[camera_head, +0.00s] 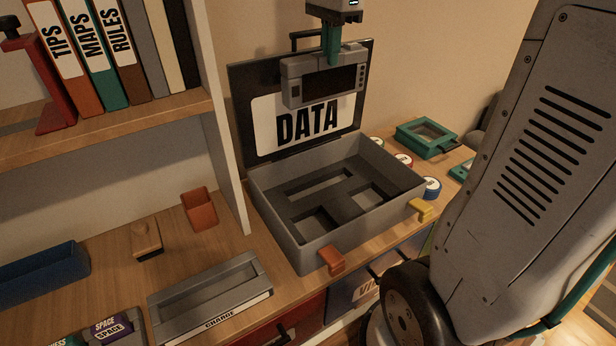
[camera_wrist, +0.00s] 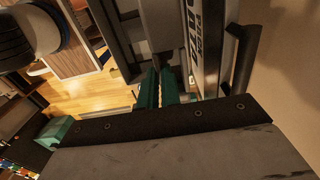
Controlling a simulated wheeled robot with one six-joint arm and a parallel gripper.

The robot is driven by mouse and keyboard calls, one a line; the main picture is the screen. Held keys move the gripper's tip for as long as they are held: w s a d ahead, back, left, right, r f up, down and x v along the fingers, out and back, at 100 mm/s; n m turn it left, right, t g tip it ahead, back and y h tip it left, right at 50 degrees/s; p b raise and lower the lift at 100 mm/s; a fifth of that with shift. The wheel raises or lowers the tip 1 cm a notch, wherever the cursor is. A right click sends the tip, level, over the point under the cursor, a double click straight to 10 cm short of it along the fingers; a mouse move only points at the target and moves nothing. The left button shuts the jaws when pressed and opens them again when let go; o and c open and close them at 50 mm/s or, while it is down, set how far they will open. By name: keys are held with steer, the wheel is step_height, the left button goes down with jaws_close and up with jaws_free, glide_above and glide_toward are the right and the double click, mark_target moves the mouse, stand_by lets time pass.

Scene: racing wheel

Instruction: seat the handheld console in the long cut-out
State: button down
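The handheld console (camera_head: 298,93), grey with a dark screen, hangs upright in the camera_head view above the open case. My gripper (camera_head: 331,58) is shut on its top edge with green fingers. The green fingers (camera_wrist: 158,88) also show in the wrist view, where the console's outline is hard to make out. The grey case (camera_head: 290,238) stands on the shelf, its DATA lid (camera_head: 262,122) raised behind. The long cut-out (camera_head: 320,183) lies along the back of the dark insert and looks empty. The console is clear of the insert and in front of the lid.
Two latches, orange (camera_head: 331,261) and yellow (camera_head: 420,209), stick out at the case's front. A green box (camera_head: 427,138) and several round tins stand right. The bookshelf upright (camera_head: 225,120) is close left.

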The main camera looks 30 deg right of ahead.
step_height(320, 180, down, 28)
steer(key=shift+w, duration=0.3)
stand_by(0.4)
steer(key=c, duration=1.8)
jaws_free()
steer(key=shift+f, duration=0.1)
steer(key=shift+o, duration=1)
step_height(320, 180, up, 11)
steer(key=s+a+r+n, duration=0.2)
steer(key=s+a+n, duration=0.1)
steer(key=s+n, duration=0.3)
steer(key=s+a+r+n, duration=0.3)
steer(key=s+n, duration=0.3)
steer(key=s, duration=0.3)
steer(key=s+a+r+n+t, duration=0.1)
steer(key=s+a+r+n, duration=0.1)
steer(key=s+a+n, duration=0.2)
steer(key=s+n, duration=0.2)
steer(key=s, duration=0.1)
steer(key=shift+s+r, duration=0.3)
steer(key=shift+s, duration=0.05)
